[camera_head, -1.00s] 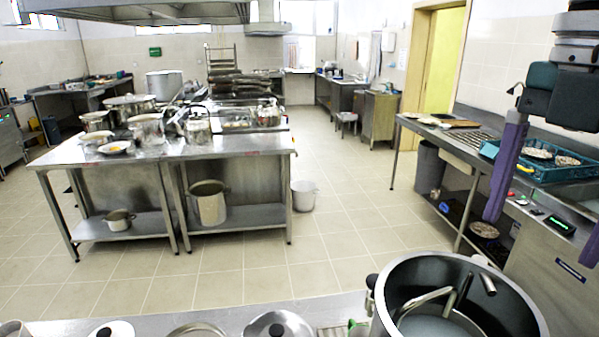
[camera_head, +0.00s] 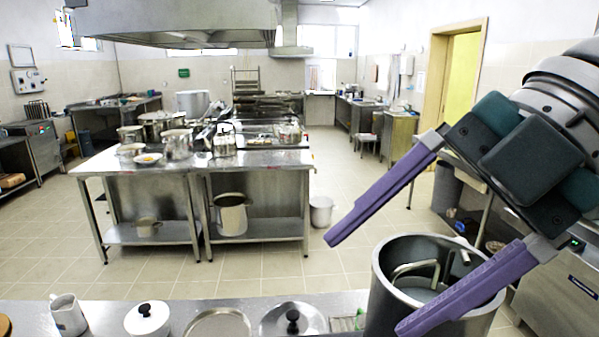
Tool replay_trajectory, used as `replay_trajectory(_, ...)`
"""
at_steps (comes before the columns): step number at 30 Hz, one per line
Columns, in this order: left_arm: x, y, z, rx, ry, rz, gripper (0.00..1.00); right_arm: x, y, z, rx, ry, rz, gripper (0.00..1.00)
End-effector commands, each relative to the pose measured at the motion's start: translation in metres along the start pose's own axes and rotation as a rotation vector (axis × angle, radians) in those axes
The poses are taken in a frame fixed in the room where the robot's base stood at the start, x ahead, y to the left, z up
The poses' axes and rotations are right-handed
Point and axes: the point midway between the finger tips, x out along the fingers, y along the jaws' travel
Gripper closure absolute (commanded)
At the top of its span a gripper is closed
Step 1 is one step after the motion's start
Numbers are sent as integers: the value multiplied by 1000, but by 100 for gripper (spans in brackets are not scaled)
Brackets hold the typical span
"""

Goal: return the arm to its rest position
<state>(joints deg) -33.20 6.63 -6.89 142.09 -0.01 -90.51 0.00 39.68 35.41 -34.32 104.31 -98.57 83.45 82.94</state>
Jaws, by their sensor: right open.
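My right gripper (camera_head: 365,285) shows at the right, with two long purple fingers spread wide apart and nothing between them. Its lower finger passes in front of a large steel stockpot (camera_head: 385,290) at the front right. The upper finger is left of and above the pot's rim. I cannot tell whether the lower finger touches the pot. Inside the pot are a bent metal handle and other metal parts, partly hidden. My left gripper is not in view.
A steel counter (camera_head: 240,303) runs along the front, holding a white jug (camera_head: 68,315), a white lid (camera_head: 147,319) and a steel lid (camera_head: 293,319). A steel worktable (camera_head: 255,158) with pots stands mid-left. Tiled floor (camera_head: 345,195) lies open beyond the counter.

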Motion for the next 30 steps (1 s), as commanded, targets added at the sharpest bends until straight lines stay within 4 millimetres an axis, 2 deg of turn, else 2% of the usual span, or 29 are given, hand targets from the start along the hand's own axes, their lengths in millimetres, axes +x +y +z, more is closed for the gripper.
replay_trajectory(2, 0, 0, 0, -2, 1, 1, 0, 10, 26, -30, -45, 116, 167, 14)
replay_trajectory(4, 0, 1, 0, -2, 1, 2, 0, 8, 54, -59, -70, 217, 363, 14)
replay_trajectory(6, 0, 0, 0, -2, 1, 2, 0, -8, 86, -83, -61, 307, 606, 14)
replay_trajectory(8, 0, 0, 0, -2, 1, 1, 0, -30, 111, -94, -16, 355, 829, 14)
replay_trajectory(9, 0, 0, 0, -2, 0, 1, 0, -48, 124, -94, 33, 367, 973, 14)
replay_trajectory(11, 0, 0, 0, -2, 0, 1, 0, -76, 136, -84, 136, 357, 1176, 14)
replay_trajectory(12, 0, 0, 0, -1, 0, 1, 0, -93, 138, -70, 225, 331, 1298, 14)
replay_trajectory(14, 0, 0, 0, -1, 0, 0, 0, -115, 133, -44, 381, 264, 1456, 14)
replay_trajectory(15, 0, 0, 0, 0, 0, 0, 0, -125, 123, -22, 501, 202, 1540, 14)
replay_trajectory(17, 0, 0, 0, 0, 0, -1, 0, -132, 100, 11, 697, 89, 1627, 14)
replay_trajectory(18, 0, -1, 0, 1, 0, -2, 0, -131, 79, 32, 837, 3, 1655, 14)
replay_trajectory(20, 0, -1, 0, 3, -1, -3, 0, -122, 40, 60, 1053, -137, 1652, 14)
replay_trajectory(22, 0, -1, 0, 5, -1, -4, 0, -100, -12, 81, 1300, -302, 1578, 14)
replay_trajectory(24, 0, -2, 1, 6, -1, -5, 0, -74, -63, 86, 1515, -446, 1445, 14)
replay_trajectory(26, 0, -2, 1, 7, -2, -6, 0, -51, -105, 81, 1673, -548, 1298, 14)
replay_trajectory(27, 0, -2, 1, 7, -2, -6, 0, -36, -131, 72, 1763, -603, 1188, 14)
replay_trajectory(29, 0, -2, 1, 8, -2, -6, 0, -15, -167, 54, 1877, -671, 1011, 14)
replay_trajectory(30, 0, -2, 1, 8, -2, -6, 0, -3, -188, 39, 1941, -704, 888, 14)
